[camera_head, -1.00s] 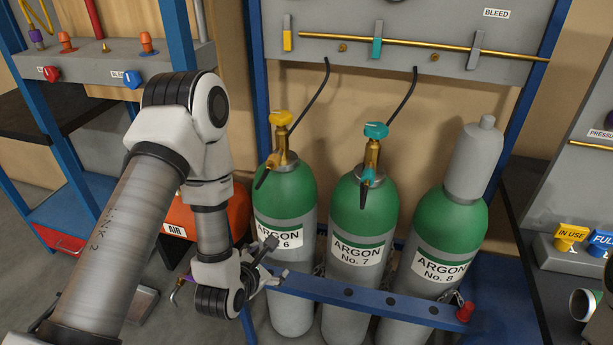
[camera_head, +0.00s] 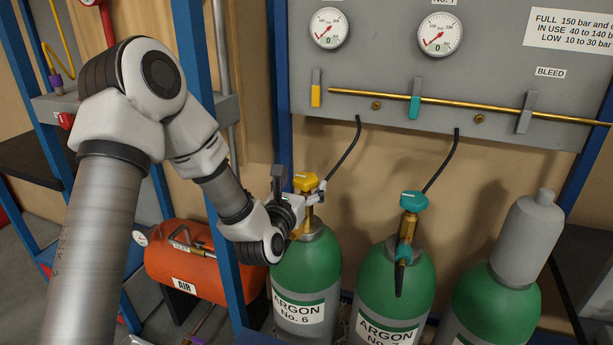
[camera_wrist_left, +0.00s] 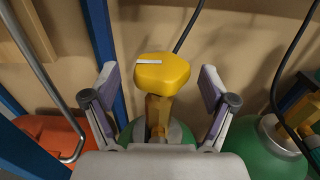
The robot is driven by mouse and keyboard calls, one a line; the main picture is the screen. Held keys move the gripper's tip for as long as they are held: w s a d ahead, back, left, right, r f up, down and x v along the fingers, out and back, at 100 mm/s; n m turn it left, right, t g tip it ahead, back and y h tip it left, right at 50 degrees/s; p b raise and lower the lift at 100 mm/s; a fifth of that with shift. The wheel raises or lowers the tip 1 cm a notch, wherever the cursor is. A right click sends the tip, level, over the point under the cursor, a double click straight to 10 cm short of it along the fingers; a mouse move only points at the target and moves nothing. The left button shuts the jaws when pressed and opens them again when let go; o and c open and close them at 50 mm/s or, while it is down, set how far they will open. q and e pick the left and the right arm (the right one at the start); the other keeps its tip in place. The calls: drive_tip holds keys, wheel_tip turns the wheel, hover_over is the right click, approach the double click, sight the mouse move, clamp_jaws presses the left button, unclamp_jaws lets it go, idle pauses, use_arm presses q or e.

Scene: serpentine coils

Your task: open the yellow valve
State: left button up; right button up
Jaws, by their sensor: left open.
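The yellow valve (camera_head: 304,181) is a rounded knob on top of the green and grey cylinder labelled ARGON No. 6 (camera_head: 305,268). In the left wrist view the yellow valve (camera_wrist_left: 163,72) has a white mark on its top, towards the left, and sits on a brass stem. My left gripper (camera_head: 314,188) is at the valve. In the left wrist view my left gripper (camera_wrist_left: 159,80) is open, one finger on each side of the valve, with a gap on both sides. My right gripper is not in view.
A teal valve (camera_head: 413,201) tops the ARGON No. 7 cylinder to the right. A capped cylinder (camera_head: 530,240) stands beyond it. A grey panel with gauges (camera_head: 440,35) and a brass pipe is behind. A blue post (camera_head: 212,160) stands by my left arm. Black hoses rise behind the valves.

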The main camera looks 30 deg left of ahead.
use_arm(q)
drive_tip(key=shift+x, duration=0.8)
drive_tip(key=shift+w+r, duration=0.2)
drive_tip(key=shift+w, duration=0.1)
drive_tip(key=shift+f, duration=0.1)
drive_tip(key=c, duration=1.2)
drive_tip(key=shift+o, duration=0.2)
